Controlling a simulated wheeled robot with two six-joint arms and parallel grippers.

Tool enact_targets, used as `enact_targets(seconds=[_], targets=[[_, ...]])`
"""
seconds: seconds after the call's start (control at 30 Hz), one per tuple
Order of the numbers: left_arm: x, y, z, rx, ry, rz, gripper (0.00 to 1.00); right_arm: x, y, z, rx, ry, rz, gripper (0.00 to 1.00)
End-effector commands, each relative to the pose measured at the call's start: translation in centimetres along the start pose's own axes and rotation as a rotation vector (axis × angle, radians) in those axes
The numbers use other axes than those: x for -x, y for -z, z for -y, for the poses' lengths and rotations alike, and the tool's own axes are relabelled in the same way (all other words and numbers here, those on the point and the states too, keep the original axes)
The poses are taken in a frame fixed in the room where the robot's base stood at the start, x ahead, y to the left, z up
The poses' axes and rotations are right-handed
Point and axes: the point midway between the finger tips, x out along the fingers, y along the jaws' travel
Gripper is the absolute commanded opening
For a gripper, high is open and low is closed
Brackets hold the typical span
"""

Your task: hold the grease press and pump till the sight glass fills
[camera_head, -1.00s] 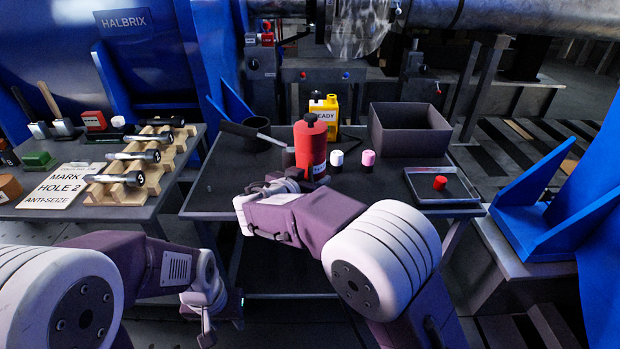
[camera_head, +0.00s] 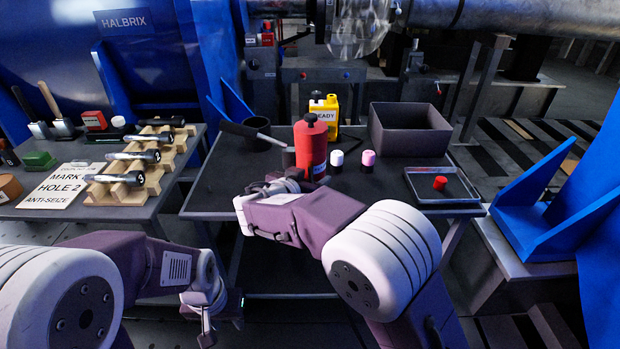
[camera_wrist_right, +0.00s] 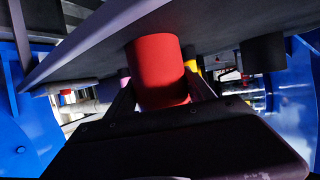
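The grease press appears to be the red cylinder with a black cap (camera_head: 311,146), upright on the middle table. My right gripper (camera_head: 290,181) reaches it from the front, low on its body. In the right wrist view, which looks upside down, the red body (camera_wrist_right: 158,68) sits between the two fingers (camera_wrist_right: 162,95), which look closed against it. My left gripper (camera_head: 221,318) hangs empty, fingers apart, low in front of the table. A clear round body (camera_head: 358,28) stands behind; its fill is unclear.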

Motion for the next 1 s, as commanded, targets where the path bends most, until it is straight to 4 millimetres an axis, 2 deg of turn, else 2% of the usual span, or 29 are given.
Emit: enact_targets(seconds=[0.03, 0.07, 0.4, 0.47, 0.73, 0.87, 1.0], targets=[[0.0, 0.0, 0.0, 0.0, 0.0, 0.0, 0.36, 0.0, 0.0, 0.0, 0.0, -0.001, 0.0, 0.77], [0.0, 0.0, 0.0, 0.0, 0.0, 0.0, 0.36, 0.0, 0.0, 0.0, 0.0, -0.001, 0.0, 0.85], [0.0, 0.0, 0.0, 0.0, 0.0, 0.0, 0.36, 0.3, 0.0, 0.0, 0.0, 0.001, 0.0, 0.86], [0.0, 0.0, 0.0, 0.0, 0.0, 0.0, 0.36, 1.0, 0.0, 0.1, 0.0, 0.004, 0.0, 0.86], [0.0, 0.0, 0.0, 0.0, 0.0, 0.0, 0.36, 6.3, 0.0, 0.1, 0.0, 0.004, 0.0, 0.86], [0.0, 0.0, 0.0, 0.0, 0.0, 0.0, 0.36, 7.4, 0.0, 0.0, 0.001, 0.002, 0.0, 0.86], [0.0, 0.0, 0.0, 0.0, 0.0, 0.0, 0.36, 7.5, 0.0, 0.0, 0.0, -0.001, 0.0, 0.86]])
